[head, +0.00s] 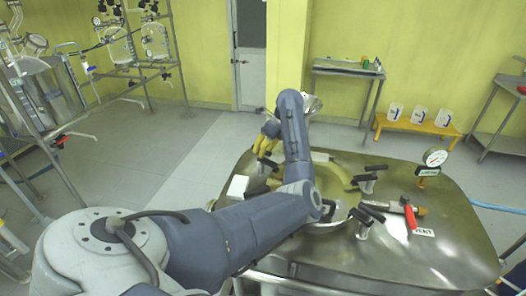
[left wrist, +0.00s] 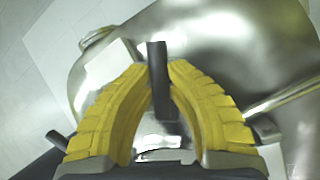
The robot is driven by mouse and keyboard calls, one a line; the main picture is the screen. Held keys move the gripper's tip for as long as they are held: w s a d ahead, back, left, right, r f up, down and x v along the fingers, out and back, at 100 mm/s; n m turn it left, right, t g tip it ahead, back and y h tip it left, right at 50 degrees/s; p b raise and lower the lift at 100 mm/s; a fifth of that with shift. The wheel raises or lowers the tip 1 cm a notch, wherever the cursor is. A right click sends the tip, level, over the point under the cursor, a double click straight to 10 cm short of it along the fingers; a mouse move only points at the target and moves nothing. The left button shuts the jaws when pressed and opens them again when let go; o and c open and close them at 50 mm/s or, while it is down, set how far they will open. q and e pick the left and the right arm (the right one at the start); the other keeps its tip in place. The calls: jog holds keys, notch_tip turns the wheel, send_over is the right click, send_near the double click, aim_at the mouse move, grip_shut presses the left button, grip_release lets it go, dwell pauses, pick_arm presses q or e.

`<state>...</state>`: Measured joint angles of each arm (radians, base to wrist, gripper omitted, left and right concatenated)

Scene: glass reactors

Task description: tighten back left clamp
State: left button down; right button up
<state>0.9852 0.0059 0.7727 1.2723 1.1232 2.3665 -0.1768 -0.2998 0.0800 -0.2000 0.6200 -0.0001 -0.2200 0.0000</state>
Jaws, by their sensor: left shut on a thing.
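The steel reactor lid (head: 455,225) carries several clamps with black bar handles. My left gripper (head: 264,146), with yellow ribbed fingers, is at the lid's back left. In the left wrist view my left gripper (left wrist: 158,68) has its fingertips closed on either side of a black clamp handle (left wrist: 157,85), the back left one. In the head view this clamp is largely hidden by the gripper and my arm. Other clamps stand at the back right (head: 368,169) and front right (head: 366,220) of the lid. My right gripper is not in view.
A pressure gauge (head: 435,158) and a red-handled vent valve (head: 410,217) stand on the right of the lid. A white block (head: 238,187) is at its left edge. Glass vessels on a rack (head: 120,45) are at the far left. Open floor lies left of the reactor.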

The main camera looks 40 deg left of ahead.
pick_arm(q)
jog(key=c, duration=1.3)
grip_release()
jog(key=shift+f, duration=0.1)
jog(key=v, duration=1.2)
jog(key=shift+a, duration=0.1)
